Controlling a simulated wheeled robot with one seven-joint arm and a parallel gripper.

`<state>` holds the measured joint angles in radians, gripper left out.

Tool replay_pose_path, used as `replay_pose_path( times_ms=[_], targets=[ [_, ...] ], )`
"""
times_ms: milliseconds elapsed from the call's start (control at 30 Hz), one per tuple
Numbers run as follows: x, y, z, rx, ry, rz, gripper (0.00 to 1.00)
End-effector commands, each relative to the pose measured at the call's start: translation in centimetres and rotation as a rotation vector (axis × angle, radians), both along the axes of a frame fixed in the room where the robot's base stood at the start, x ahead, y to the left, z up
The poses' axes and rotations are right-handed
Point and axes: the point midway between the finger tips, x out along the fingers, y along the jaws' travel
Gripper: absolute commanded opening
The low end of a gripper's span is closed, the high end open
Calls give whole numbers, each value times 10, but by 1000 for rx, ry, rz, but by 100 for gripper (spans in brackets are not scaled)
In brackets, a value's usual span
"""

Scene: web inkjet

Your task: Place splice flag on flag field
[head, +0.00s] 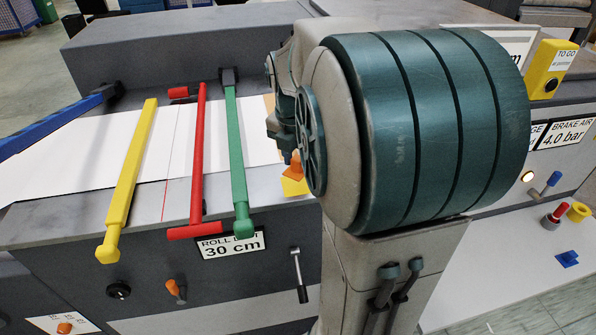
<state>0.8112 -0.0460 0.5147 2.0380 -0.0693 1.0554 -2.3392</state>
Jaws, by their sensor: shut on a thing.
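My gripper (287,153) shows only in part at the left edge of my large teal-banded arm, which hides most of it. It is shut on a small orange piece, which looks like the splice flag (294,167), just below the fingers. A yellow patch (294,187), possibly the flag field, shows right below the orange piece, at the right end of the white web (255,148). The arm covers its right side. I cannot tell whether the orange piece touches the yellow patch.
Yellow (131,175), red (197,150) and green (236,155) bars cross the web, with a blue bar (55,124) at far left. A black-handled crank (299,275) is on the front panel below. A yellow box (549,69) and small coloured parts are at right.

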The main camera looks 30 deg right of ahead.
Motion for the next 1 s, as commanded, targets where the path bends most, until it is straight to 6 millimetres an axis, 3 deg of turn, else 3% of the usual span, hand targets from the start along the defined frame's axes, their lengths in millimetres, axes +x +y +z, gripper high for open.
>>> replay_pose_path(
  times_ms=[300, 733, 767, 800, 1000],
  targets=[
    [0, 2, -38, 2, 2, 1, 18],
    [0, 2, -45, 1, 1, 2, 18],
    [0, 2, -44, 1, 1, 1, 47],
    [0, 2, -44, 1, 1, 1, 58],
    [0, 2, -44, 0, 0, 1, 60]
  ],
)
